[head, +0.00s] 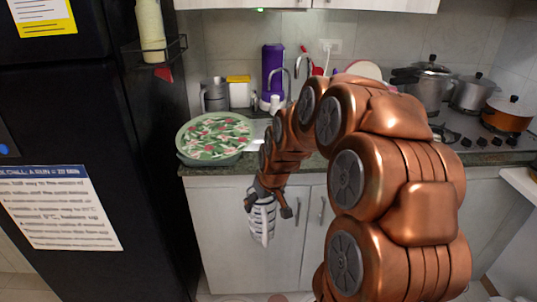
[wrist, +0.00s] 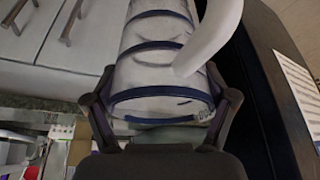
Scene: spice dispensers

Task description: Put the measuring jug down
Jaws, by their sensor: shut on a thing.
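The measuring jug (head: 262,221) is whitish with dark bands around it. In the head view it hangs in my gripper (head: 268,203) in front of the lower cupboard doors, below the counter's edge and clear of it. In the wrist view the jug (wrist: 152,75) lies between the two fingers of my gripper (wrist: 162,104), which are shut on its sides. Its curved white handle (wrist: 215,35) sticks out toward the upper right. The far end of the jug is cut off by the wrist picture's top edge.
A green patterned round dish (head: 215,135) covers the counter's left end. Pots (head: 430,75) stand at the right by the hob. A black fridge (head: 90,110) borders the left. My arm hides the middle counter.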

